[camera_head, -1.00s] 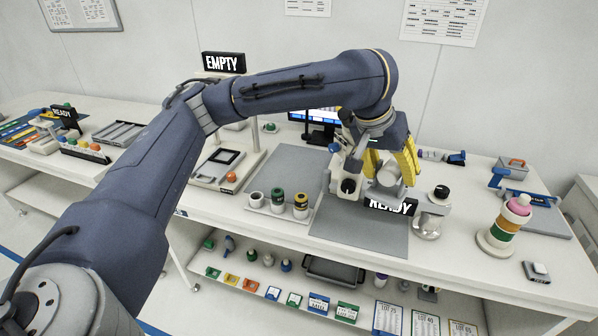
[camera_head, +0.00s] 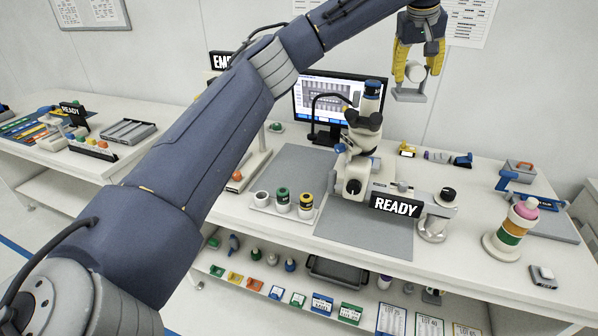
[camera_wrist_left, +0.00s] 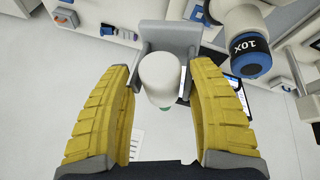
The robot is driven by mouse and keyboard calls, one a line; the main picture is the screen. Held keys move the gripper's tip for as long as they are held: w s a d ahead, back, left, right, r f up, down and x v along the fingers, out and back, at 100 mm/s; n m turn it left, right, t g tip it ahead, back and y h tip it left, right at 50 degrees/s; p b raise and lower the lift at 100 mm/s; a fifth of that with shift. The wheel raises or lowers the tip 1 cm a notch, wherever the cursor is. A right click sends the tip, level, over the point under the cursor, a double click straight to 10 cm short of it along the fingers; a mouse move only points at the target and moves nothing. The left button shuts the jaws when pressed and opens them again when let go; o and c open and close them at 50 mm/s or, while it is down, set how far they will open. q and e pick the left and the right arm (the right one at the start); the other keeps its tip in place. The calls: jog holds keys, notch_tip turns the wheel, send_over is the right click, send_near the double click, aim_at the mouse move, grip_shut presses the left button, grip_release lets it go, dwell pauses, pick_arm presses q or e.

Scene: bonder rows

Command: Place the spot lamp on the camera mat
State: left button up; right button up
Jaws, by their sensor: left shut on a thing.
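My left gripper (camera_head: 417,76) is raised high at the upper right in the head view, above and right of the microscope. Its yellow fingers are shut on the spot lamp (camera_head: 416,72), a pale rounded cylinder with a grey bracket below the fingertips. In the left wrist view the lamp's white body (camera_wrist_left: 160,80) sits between the fingers, with its grey bracket (camera_wrist_left: 168,38) beyond. Grey mats lie on the bench: one at the left (camera_head: 300,160), one under the microscope (camera_head: 365,233). I cannot tell which is the camera mat. My right gripper is not in view.
The white microscope (camera_head: 357,165) with a READY sign (camera_head: 396,205) stands mid-bench before a monitor (camera_head: 315,100). Its 10X eyepiece (camera_wrist_left: 250,52) shows near the lamp in the wrist view. Cups stand left on a tray (camera_head: 262,208); stacked coloured rings (camera_head: 510,235) stand right.

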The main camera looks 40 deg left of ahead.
pick_arm(q)
jog(key=w+a+f+n+y, duration=0.15)
jog(key=w+a+n, duration=0.35)
jog(key=a, duration=0.5)
jog(key=n+g+y, duration=0.3)
jog(key=n+g, duration=0.1)
jog(key=n, duration=0.6)
send_over(310, 172)
notch_tip(310, 172, down, 18)
notch_tip(310, 172, down, 20)
jog(key=shift+a+r, duration=0.1)
jog(key=shift+r, duration=0.1)
jog(key=shift+f, duration=0.1)
jog(key=o, duration=1.5)
jog(key=shift+o, duration=0.2)
